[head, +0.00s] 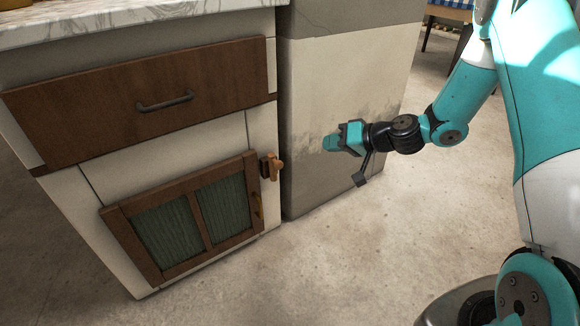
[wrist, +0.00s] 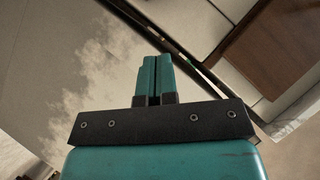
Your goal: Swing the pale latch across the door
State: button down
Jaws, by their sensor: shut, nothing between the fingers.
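The pale latch (head: 277,166) is a small light-brown wooden piece by the upper right corner of the door, on the cabinet's right upright. It stands roughly upright beside the door's edge, not lying across it. The door (head: 197,222) has a brown wooden frame with two green fabric panels, and it looks shut or nearly so. My gripper (head: 331,143) is shut and empty, to the right of the latch and apart from it, in front of the pale wall. The wrist view shows its teal fingers (wrist: 153,62) together; the latch is not identifiable there.
A brown drawer (head: 150,100) with a dark handle (head: 165,103) is above the door, under a marble worktop (head: 130,18). A pale, stained wall block (head: 345,95) stands right of the cabinet. The concrete floor (head: 330,260) in front is clear.

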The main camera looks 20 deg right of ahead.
jog(key=shift+r, duration=0.1)
jog(key=s+a+f+b+x, duration=0.1)
jog(key=s+b+x, duration=0.1)
jog(key=b+x, duration=0.5)
jog(key=x, duration=0.6)
jog(key=shift+s+f, duration=0.15)
jog(key=shift+f, duration=0.1)
jog(key=shift+d, duration=0.1)
